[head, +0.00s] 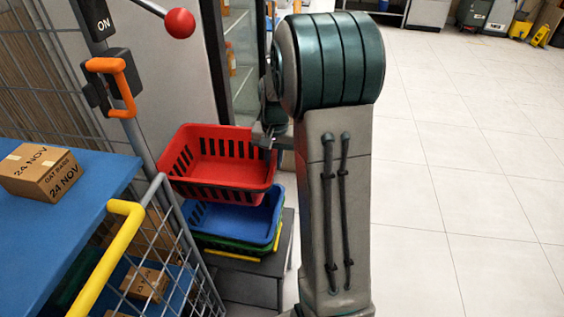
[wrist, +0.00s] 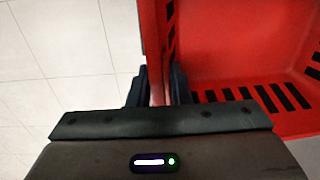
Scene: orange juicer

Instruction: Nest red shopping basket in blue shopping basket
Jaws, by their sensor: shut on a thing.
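The red shopping basket (head: 222,160) is upright and empty in the head view, above the blue shopping basket (head: 235,218). The blue basket sits in a green basket on a low grey stand, its rear part hidden by the red one. I cannot tell whether the red basket touches the blue one. My gripper (head: 268,138) is at the red basket's right wall. In the wrist view my gripper (wrist: 160,88) is shut on that wall, with a finger on each side; the red basket's inside (wrist: 235,50) fills the right of that view.
A grey stand (head: 262,262) carries the baskets. To the left are a wire cart with a yellow handle (head: 105,255), a blue table (head: 60,235) with a cardboard box (head: 40,172), and a post with an orange handle (head: 120,88). Open tiled floor (head: 460,180) lies to the right.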

